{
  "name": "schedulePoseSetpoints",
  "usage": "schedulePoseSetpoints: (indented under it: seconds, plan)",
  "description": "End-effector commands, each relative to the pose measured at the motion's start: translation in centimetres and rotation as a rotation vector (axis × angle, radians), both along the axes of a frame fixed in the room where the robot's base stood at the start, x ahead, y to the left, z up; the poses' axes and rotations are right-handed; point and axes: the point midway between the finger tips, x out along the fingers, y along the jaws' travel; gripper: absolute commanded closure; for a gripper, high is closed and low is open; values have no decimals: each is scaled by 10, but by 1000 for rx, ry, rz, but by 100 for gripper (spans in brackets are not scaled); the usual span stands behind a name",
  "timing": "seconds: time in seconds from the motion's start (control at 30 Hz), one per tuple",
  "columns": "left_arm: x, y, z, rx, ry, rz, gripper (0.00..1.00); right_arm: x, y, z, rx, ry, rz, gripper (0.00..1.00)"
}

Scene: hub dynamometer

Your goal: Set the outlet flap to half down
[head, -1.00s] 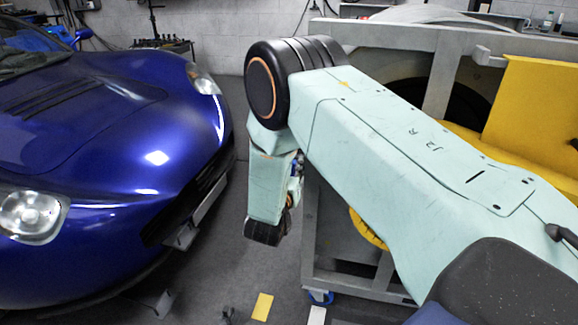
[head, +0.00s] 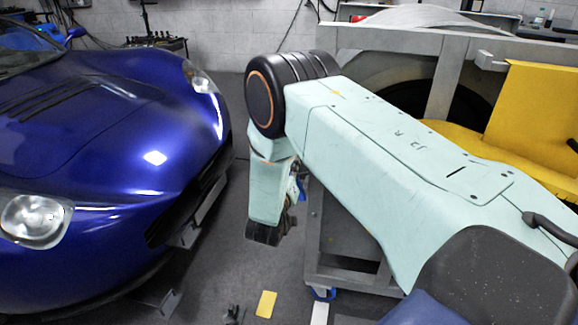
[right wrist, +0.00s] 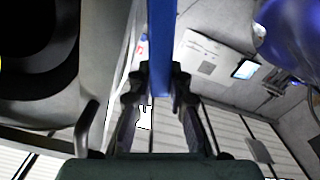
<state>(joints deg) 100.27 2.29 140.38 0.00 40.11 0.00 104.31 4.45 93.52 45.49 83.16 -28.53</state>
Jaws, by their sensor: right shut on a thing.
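My right gripper (right wrist: 160,88) shows in the right wrist view with its two dark fingers closed on a blue bar (right wrist: 162,45). The bar runs from the top edge of that view down between the fingertips. It may be the flap's handle; I cannot tell. The outlet flap itself cannot be made out, so its setting does not show. In the head view my right arm reaches across the grey machine frame (head: 440,75) and bends down beside it, hiding most of that area. My left gripper is not in view.
A blue car (head: 110,150) stands close on the left. A yellow guard (head: 535,110) sits on the frame at right. A yellow card (head: 266,304) lies on the floor, with a narrow free gap between car and frame. A lit screen (right wrist: 245,72) shows in the wrist view.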

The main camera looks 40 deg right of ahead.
Motion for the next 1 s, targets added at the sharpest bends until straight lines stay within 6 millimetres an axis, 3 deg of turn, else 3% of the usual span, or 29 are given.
schedulePoseSetpoints:
  seconds: [0.3,0.67,1.0]
  plan:
    - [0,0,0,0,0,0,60,1,2,0,0,-2,-1,59]
    - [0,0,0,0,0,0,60,-1,6,0,1,-1,0,58]
    - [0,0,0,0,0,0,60,-39,52,0,-2,2,4,58]
